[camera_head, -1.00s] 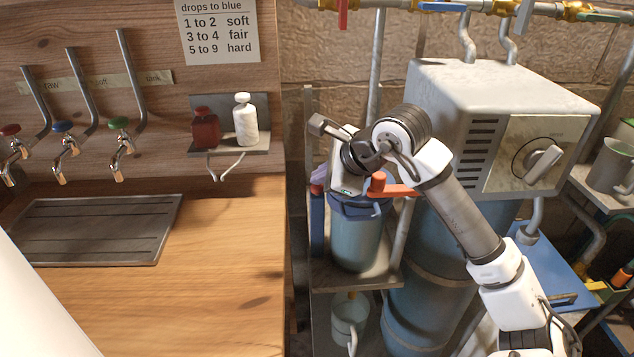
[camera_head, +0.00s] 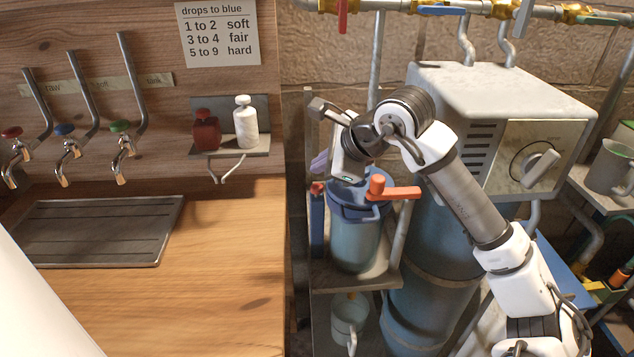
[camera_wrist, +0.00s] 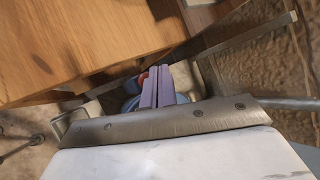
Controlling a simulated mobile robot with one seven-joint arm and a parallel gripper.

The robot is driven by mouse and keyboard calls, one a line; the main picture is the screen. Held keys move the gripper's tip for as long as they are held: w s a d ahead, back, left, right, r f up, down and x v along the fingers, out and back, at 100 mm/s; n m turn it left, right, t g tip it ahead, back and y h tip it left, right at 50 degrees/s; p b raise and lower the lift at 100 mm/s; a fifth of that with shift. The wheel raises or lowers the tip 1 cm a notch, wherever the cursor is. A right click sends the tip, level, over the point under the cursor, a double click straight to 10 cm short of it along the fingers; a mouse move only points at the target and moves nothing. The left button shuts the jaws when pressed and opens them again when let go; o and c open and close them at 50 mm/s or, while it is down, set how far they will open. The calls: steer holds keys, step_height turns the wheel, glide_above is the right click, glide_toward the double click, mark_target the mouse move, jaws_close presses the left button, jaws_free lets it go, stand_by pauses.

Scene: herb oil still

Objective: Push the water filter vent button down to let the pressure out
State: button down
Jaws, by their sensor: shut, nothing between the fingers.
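The water filter (camera_head: 356,240) stands on a metal shelf with a blue lid (camera_head: 358,209). An orange-red knob with a side lever (camera_head: 394,192) sits on the lid's right. A smaller red part (camera_head: 317,188) shows at its left; I cannot tell for certain which is the vent button. My gripper (camera_head: 317,164) is above the lid's left side, its lilac fingers apart from the small red part in the head view. In the wrist view the fingers (camera_wrist: 158,72) are closed together, empty, with red beside their tips (camera_wrist: 143,78) and blue lid behind. My wrist hides part of the lid.
A wooden counter (camera_head: 220,270) with a drain tray (camera_head: 95,230) lies to the left. A tall blue tank (camera_head: 430,270) and a white box with a dial (camera_head: 500,120) stand close on the right. A small pot (camera_head: 349,318) stands below the filter.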

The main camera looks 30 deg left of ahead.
mark_target(322, 188)
steer(key=shift+r+p, duration=0.6)
steer(key=shift+r, duration=1.2)
